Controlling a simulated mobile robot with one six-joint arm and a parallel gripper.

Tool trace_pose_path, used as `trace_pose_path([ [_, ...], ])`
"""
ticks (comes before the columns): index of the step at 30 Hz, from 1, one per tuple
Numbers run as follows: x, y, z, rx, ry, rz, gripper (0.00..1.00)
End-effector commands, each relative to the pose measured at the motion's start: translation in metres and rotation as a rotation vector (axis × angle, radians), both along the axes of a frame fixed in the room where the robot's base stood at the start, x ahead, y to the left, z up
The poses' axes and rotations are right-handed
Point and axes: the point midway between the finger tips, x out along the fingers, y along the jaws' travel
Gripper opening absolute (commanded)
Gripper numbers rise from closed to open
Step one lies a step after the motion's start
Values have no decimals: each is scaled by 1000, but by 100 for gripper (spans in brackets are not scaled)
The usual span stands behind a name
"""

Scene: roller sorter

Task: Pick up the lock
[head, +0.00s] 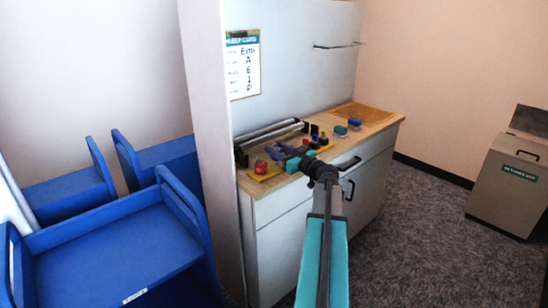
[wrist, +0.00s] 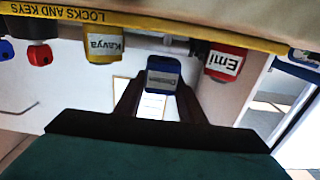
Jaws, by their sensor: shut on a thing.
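In the wrist view, which is upside down, my gripper (wrist: 161,92) is shut on a blue lock (wrist: 164,73) with a pale name label too small to read surely. The lock sits between the fingertips. A yellow lock (wrist: 104,45) labelled Kavya is to its left, and a red lock (wrist: 225,62) labelled Emi is to its right. Both are apart from my fingers. In the head view my gripper (head: 292,160) is over the front left of the wooden counter. There the arm and clutter hide what it holds.
A yellow strip (wrist: 160,22) reads LOCKS AND KEYS. Small coloured items, including a teal one (head: 340,130), stand on the counter (head: 378,122). A card (head: 243,65) showing Emi hangs on the panel.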

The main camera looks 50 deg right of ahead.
Motion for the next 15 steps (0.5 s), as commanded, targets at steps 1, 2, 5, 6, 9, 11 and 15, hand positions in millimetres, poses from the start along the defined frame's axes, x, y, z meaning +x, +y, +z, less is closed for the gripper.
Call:
trace_pose_path([
  [1, 0, 0, 5, -1, -2, 0, 10],
  [2, -3, 3, 5, 0, -1, 0, 10],
  [5, -10, 11, 5, 0, -1, -1, 10],
  [6, -13, 14, 5, 0, -1, -1, 10],
  [9, -21, 22, 6, 0, -1, -1, 10],
  [11, -27, 27, 7, 0, -1, -1, 10],
  [15, -39, 41, 8, 0, -1, 1, 10],
])
